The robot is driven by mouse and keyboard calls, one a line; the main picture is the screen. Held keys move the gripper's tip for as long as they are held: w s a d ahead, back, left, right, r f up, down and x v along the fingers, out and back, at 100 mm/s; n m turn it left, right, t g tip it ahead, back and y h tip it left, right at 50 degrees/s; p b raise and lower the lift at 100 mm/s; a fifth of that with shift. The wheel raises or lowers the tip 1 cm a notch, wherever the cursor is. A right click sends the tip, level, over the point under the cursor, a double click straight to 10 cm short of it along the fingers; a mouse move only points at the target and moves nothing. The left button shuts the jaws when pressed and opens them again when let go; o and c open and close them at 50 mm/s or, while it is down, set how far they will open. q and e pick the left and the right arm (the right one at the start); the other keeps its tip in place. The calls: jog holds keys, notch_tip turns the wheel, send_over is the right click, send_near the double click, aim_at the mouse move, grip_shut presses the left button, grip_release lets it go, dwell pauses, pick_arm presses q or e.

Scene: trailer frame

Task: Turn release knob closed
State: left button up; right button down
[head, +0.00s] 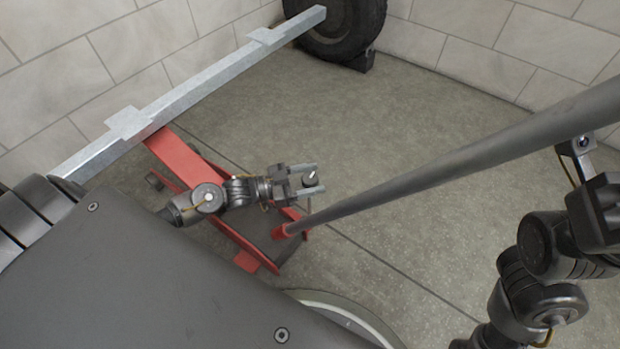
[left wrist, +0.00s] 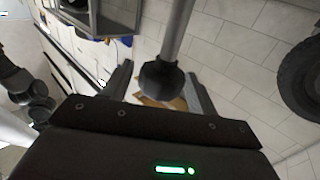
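The release knob (head: 311,179) is a small dark knob on a thin rod beside the red floor jack (head: 183,160). My left gripper (head: 316,180) is open, with one finger on each side of the knob. In the left wrist view the dark knob (left wrist: 161,82) sits on the end of a grey shaft, between the two fingertips of my left gripper (left wrist: 160,84). A gap shows on its left side; contact on the right is unclear. My right gripper (head: 604,212) is at the right edge, partly cut off, far from the knob.
The long dark jack handle (head: 450,150) slants from its red socket (head: 292,229) to the upper right, between my arms. A grey trailer beam (head: 200,90) lies over the jack. A tire (head: 345,25) stands at the back. Open floor lies behind the handle.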

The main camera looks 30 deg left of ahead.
pick_arm(q)
jog(key=c, duration=0.8)
jog(key=shift+m+g+h, duration=0.5)
jog(key=shift+g, duration=0.1)
jog(key=shift+c, duration=0.3)
jog(key=o, duration=1)
jog(key=shift+c, duration=0.2)
